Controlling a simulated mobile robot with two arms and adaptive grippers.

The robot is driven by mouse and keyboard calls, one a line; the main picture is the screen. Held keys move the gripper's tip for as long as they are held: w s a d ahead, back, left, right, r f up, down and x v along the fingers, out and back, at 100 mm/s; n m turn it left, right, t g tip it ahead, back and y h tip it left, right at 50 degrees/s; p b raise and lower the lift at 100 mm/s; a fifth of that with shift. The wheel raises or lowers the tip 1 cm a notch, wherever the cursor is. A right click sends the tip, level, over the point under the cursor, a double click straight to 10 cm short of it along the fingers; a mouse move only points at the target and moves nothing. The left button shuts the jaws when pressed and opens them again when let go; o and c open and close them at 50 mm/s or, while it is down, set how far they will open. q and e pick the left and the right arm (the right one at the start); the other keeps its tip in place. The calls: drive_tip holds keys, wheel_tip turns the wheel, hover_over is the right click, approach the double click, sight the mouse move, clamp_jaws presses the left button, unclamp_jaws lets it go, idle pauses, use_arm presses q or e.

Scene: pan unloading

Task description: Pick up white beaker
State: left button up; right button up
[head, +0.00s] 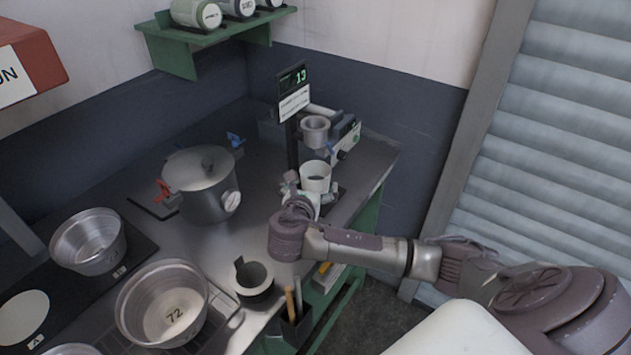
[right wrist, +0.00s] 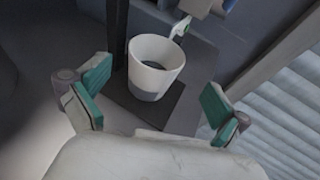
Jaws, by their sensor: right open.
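The white beaker (head: 316,175) stands upright on a dark plate by the black post in the head view. In the right wrist view the beaker (right wrist: 156,68) sits ahead of the fingers, open at the top, with a grey lower part. My right gripper (head: 305,192) is just in front of the beaker, and its wrist hides part of the fingers in the head view. In the right wrist view the right gripper (right wrist: 160,110) is open, its green-padded fingers wide apart, with nothing between the tips. My left gripper is not in view.
A digital display (head: 294,80) tops the post behind the beaker, with a grey cup (head: 315,130) beyond. A lidded pot (head: 205,185) stands to the left. Steel pans (head: 165,300) and a dark pot (head: 254,281) are nearer. The counter's right edge is close to the beaker.

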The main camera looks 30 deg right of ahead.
sight(318, 168)
drive_tip(key=shift+x, duration=1.15)
drive_tip(key=shift+w+f, duration=0.1)
drive_tip(key=shift+w, duration=0.25)
drive_tip(key=p+x, duration=0.1)
drive_tip(key=x, duration=0.3)
drive_tip(key=shift+d+f, duration=0.1)
drive_tip(key=shift+w+d+f, duration=0.1)
drive_tip(key=shift+w+d, duration=0.05)
drive_tip(key=shift+w, duration=0.05)
drive_tip(key=shift+c, duration=1.9)
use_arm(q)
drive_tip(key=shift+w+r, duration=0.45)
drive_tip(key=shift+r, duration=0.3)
use_arm(e)
drive_tip(key=c, duration=0.7)
drive_tip(key=shift+c, duration=0.2)
